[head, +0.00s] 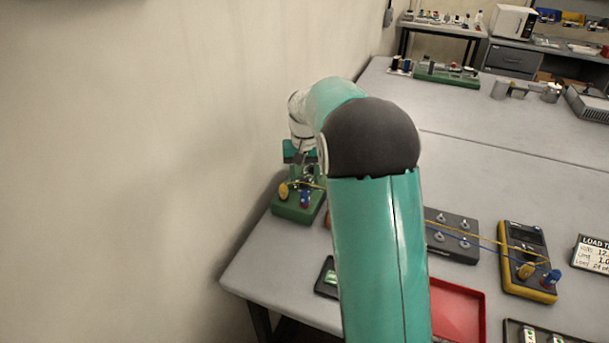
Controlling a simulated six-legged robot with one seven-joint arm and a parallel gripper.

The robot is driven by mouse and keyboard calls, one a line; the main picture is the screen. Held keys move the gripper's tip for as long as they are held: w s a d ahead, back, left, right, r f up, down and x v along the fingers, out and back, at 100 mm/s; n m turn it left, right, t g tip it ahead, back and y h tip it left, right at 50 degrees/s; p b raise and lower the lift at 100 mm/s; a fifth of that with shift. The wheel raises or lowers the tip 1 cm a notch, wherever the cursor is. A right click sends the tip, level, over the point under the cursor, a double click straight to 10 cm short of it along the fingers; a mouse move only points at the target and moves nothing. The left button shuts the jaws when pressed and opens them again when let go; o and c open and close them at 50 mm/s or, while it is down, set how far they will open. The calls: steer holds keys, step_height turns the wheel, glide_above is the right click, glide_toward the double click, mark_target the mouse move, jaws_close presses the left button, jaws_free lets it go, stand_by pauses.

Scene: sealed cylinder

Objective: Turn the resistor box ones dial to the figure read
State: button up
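A dark grey box (453,235) with several silver knobs or terminals on top lies on the bench, partly hidden behind my arm. It may be the resistor box; no dial figures can be read. A yellow and black meter (527,260) lies to its right, with a yellow and a blue plug in it; its display is too small to read. A green box (290,208) with a yellow and a blue plug stands by the wall at the left. My gripper (305,165) is over this green box at the end of my arm, mostly hidden; its fingers cannot be made out.
Yellow and blue leads cross the bench to the meter. A red tray (460,310) sits at the front beside my arm, and a card (592,254) starting "LOAD" lies at the right edge. The wall is close on the left.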

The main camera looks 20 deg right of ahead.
mark_target(304, 179)
steer(key=shift+w+f, duration=0.1)
step_height(304, 179, up, 14)
stand_by(0.5)
steer(key=shift+f, duration=0.1)
